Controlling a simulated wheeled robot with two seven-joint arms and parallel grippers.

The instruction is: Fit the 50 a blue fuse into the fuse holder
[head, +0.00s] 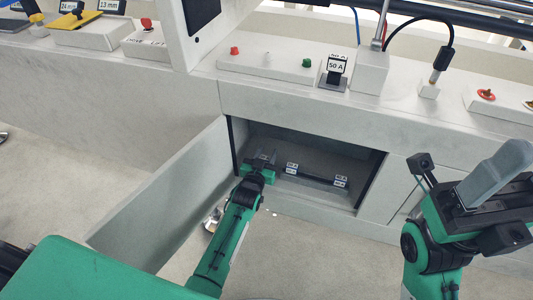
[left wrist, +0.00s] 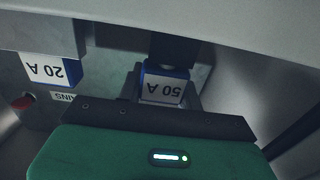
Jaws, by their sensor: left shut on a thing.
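The blue fuse (left wrist: 165,88), with a white 50 A label, shows upside down in the left wrist view. My left gripper (left wrist: 163,98) is shut on it, a dark finger at each side. In the head view my left gripper (head: 262,161) is inside the open cabinet, at the left of its labelled holder row. A dark part lies right behind the fuse; I cannot tell whether the fuse touches or sits in a holder. A unit labelled 20 A (left wrist: 52,70) is to the left in the wrist view. My right gripper (head: 490,200) is outside at the right, by a grey block; its jaw state is unclear.
The cabinet's open door (head: 160,190) stands left of my left arm. Inside, a dark strip with small labels (head: 315,178) lies right of the gripper. A 50 A sign (head: 337,66) stands on the ledge above, near red and green knobs.

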